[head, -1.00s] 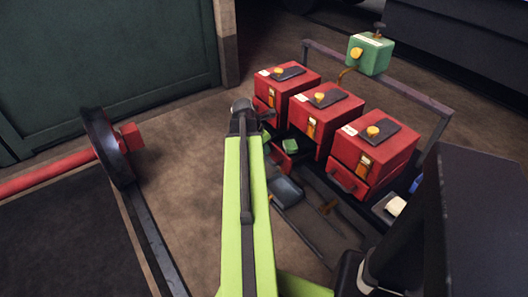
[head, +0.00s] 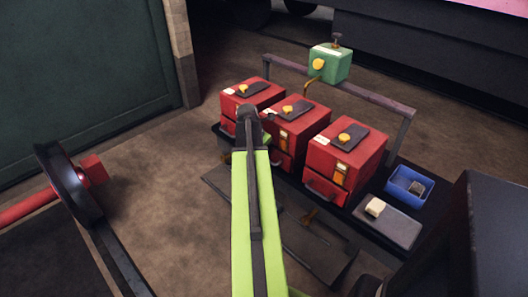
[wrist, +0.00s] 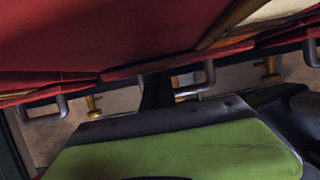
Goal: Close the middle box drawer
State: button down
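Three red boxes stand in a row in the head view: a left box (head: 252,92), a middle box (head: 297,120) and a right box (head: 347,150). My gripper (head: 247,112) is a dark tip over the near left side of the middle box, by the gap to the left box. My arm hides most of the middle drawer, so I cannot tell how far out it is. A bit of green (head: 267,138) shows beside my arm there. The wrist view shows red undersides and metal handles (wrist: 190,85) close up. The fingertips are not clear.
A rail behind the boxes carries a green box (head: 330,63). A wheel on a red bar (head: 68,180) stands at left. Open floor lies between.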

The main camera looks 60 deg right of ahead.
jog(key=shift+s+d+r, duration=0.1)
jog(key=shift+s+d, duration=0.15)
jog(key=shift+d, duration=0.25)
jog(key=shift+r, duration=0.1)
jog(key=shift+a+r+p, duration=0.1)
jog(key=shift+r+p, duration=0.15)
jog(key=shift+p, duration=0.2)
jog(key=a+p+v, duration=0.1)
jog(key=p+v, duration=0.7)
jog(key=v, duration=0.1)
jog(key=shift+w, duration=0.25)
jog(key=shift+a, duration=0.1)
